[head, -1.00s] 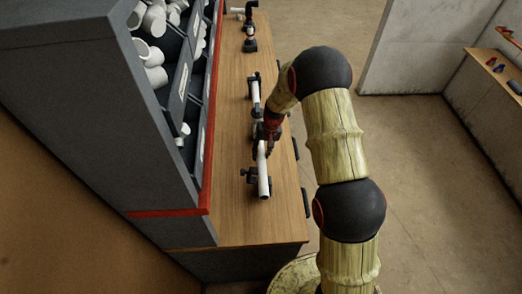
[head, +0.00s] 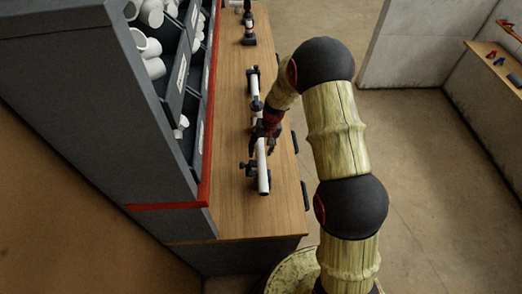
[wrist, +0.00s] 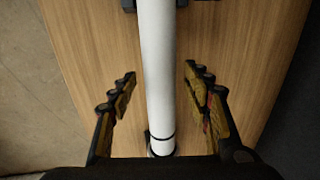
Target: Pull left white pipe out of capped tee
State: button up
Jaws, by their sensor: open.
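A white pipe run lies lengthwise along the wooden bench, held in black clamps. Its near white pipe (head: 262,172) ends open toward the front of the bench. The same run fills the middle of the wrist view as a white pipe (wrist: 158,60), with a dark ring around it low in the picture. My gripper (head: 271,149) is above the run near its middle. In the wrist view my gripper (wrist: 160,95) is open, with one finger on each side of the pipe and visible gaps to both. The gripper partly covers the run's middle, so I cannot make out the capped tee.
A black clamp (head: 248,168) holds the near pipe, and another clamp (head: 253,74) stands at the far end. A tall grey rack (head: 150,115) with bins of white fittings borders the bench (head: 235,215) on the left. A dark tool (head: 249,30) stands farther back.

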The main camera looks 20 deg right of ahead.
notch_tip(320, 180, up, 12)
jog(key=d, duration=0.2)
jog(key=shift+s+d, duration=0.15)
jog(key=shift+s, duration=0.05)
jog(key=shift+f, duration=0.1)
dwell(0.5)
jog(key=s+r+n+t+h+b, duration=0.1)
jog(key=s+r+b, duration=0.3)
jog(key=s, duration=1.2)
jog(key=s+a+r+n+t+h+b, duration=0.1)
jog(key=s+r+t+b, duration=0.3)
jog(key=s+b, duration=0.9)
jog(key=shift+s+a+r, duration=0.2)
jog(key=shift+s+r, duration=0.45)
jog(key=shift+s, duration=1)
